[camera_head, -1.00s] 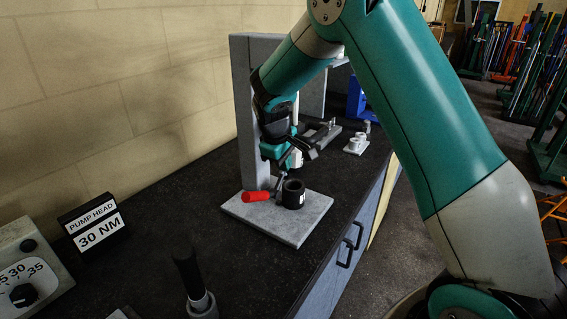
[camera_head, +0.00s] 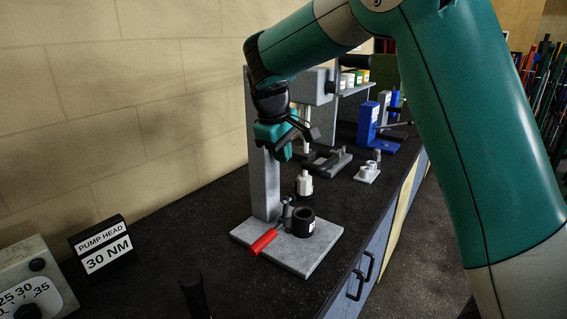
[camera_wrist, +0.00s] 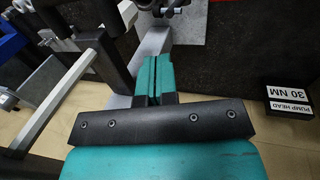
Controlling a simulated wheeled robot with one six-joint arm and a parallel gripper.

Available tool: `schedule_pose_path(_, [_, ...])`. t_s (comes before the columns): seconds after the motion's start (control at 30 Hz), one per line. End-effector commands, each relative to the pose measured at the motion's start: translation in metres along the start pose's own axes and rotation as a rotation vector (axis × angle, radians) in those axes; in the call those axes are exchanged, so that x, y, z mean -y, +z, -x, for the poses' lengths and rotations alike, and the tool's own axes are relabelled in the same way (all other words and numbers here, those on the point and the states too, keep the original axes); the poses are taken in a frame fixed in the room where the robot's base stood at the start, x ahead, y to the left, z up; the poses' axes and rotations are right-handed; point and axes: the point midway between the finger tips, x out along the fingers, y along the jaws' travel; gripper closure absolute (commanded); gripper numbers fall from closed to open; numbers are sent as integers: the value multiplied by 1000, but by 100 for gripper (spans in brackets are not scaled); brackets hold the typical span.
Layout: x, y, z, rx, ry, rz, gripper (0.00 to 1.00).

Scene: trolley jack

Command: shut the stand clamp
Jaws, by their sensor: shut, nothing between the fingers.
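The stand clamp (camera_head: 287,212) is on a grey base plate (camera_head: 300,258) at the foot of an upright grey column. Its red handle (camera_head: 263,241) lies low, pointing toward the lower left. A black ring-shaped holder (camera_head: 303,223) stands beside it on the plate. My gripper (camera_head: 284,156) is above and behind the clamp, near the column, apart from the handle. In the wrist view its teal fingers (camera_wrist: 153,80) are together with nothing between them. Metal parts, possibly the clamp, are cut off at that view's top edge.
Blue fixtures (camera_head: 368,125) and a small white-topped block (camera_head: 368,172) are farther back. The "30 NM" sign (camera_head: 104,248) and a dial box (camera_head: 30,285) are at left.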

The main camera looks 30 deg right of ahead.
Motion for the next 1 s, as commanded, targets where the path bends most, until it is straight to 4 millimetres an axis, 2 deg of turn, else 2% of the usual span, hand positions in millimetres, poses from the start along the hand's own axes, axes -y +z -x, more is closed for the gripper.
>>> schedule_pose_path(0.27, [1, 1, 0, -2, -2, 2, 100])
schedule_pose_path(0.37, [16, 9, 3, -25, -25, 17, 100])
schedule_pose_path(0.47, [53, 31, 8, -78, -88, 47, 100])
schedule_pose_path(0.53, [92, 56, 11, -123, -159, 72, 100])
schedule_pose_path(0.7, [189, 133, 16, -197, -368, 116, 100])
schedule_pose_path(0.8, [233, 174, 16, -210, -478, 128, 100])
schedule_pose_path(0.9, [260, 202, 17, -213, -551, 135, 100])
schedule_pose_path(1.0, [272, 214, 18, -211, -586, 138, 100])
